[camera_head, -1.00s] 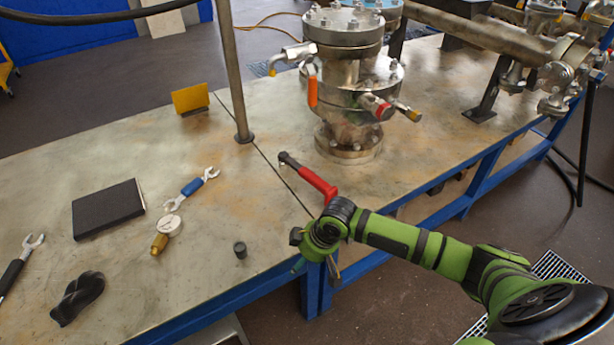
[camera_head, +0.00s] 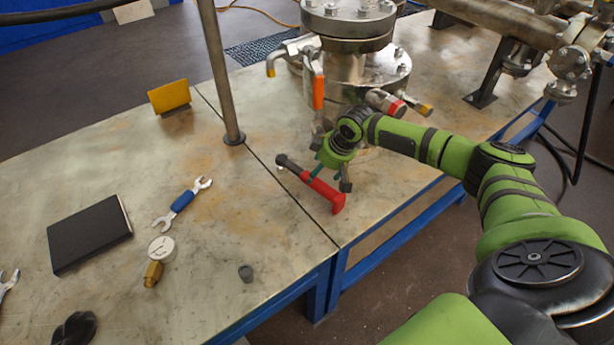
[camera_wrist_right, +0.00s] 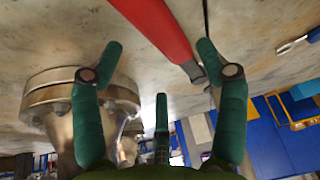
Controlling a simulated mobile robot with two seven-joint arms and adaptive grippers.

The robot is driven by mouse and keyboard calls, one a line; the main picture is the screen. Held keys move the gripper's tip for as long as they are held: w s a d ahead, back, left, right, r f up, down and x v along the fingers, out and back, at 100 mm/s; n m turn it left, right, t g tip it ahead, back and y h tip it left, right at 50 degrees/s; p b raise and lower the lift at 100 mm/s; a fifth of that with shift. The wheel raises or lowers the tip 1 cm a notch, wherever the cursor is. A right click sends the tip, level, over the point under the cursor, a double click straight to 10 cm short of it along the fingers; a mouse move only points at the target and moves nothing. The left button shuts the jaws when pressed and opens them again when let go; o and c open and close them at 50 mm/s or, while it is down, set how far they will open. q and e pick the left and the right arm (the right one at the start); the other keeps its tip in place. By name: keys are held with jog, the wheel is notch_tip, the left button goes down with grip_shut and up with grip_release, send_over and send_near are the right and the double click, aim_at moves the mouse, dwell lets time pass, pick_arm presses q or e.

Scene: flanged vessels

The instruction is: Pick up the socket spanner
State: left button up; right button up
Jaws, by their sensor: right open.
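The socket spanner (camera_head: 322,188) has a red handle and a dark head with a small metal end. Contact cannot be told. My left gripper is not in view.
The steel vessel (camera_head: 362,68) stands close behind my right gripper, with an orange-handled valve (camera_head: 318,92). A vertical post (camera_head: 219,75) rises to the left.

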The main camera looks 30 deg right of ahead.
aim_at(315, 180)
jog(key=x, duration=0.5)
jog(key=shift+a+f+b, duration=0.25)
jog(key=shift+a+b, duration=0.05)
jog(key=shift+a, duration=0.15)
jog(key=shift+w+f, duration=0.15)
jog(key=shift+f, duration=0.1)
jog(key=shift+c, duration=0.4)
jog(key=c, duration=1.3)
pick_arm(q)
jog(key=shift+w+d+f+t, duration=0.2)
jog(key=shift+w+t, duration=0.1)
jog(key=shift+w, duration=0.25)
pick_arm(e)
jog(key=shift+r, duration=0.1)
